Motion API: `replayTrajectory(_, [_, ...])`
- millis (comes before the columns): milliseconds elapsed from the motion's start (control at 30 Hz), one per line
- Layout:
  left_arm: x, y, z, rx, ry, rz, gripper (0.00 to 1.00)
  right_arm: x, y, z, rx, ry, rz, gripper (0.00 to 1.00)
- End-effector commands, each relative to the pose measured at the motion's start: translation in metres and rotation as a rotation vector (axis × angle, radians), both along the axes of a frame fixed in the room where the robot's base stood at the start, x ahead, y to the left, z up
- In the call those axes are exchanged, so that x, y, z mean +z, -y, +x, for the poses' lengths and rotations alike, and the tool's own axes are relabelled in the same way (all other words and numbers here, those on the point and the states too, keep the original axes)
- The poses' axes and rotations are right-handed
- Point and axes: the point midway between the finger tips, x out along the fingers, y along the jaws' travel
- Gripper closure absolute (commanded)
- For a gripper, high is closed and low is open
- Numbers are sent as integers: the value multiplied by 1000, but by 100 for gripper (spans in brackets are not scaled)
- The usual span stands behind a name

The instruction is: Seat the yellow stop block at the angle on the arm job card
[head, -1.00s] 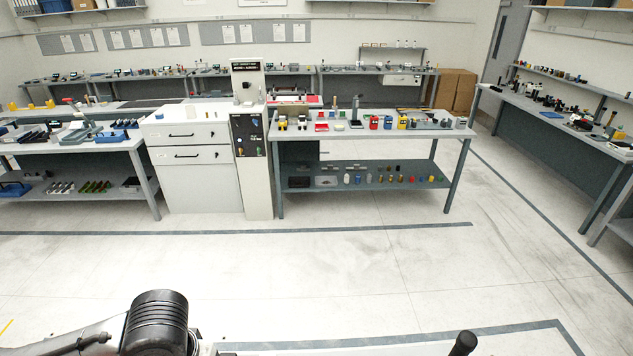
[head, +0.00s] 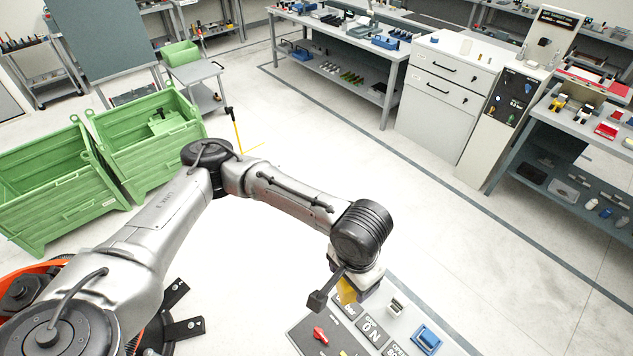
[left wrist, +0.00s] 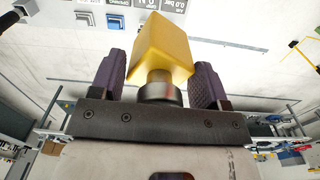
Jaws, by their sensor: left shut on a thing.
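The yellow stop block (left wrist: 162,48) is held between the two dark fingers of my left gripper (left wrist: 158,82) in the left wrist view. The block has a round metal part below it, close to the gripper body. In the head view the yellow block (head: 347,291) shows partly under my left wrist, above or beside a grey panel (head: 318,345) with a red knob and labelled plates; I cannot tell if it touches. My left gripper (head: 352,284) is mostly hidden by the wrist there. My right gripper is not in view. The arm job card cannot be made out.
Green crates (head: 50,190) stand at the left. A cabinet (head: 440,95) and workbenches stand at the back.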

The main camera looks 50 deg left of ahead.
Motion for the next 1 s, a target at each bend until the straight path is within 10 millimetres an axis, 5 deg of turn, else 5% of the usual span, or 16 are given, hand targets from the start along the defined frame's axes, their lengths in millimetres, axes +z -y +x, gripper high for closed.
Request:
replayTrajectory(500, [-94,0,-27,2,0,-3,95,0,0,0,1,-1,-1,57])
replayTrajectory(1000, [-115,-1,-36,5,3,3,95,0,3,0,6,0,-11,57])
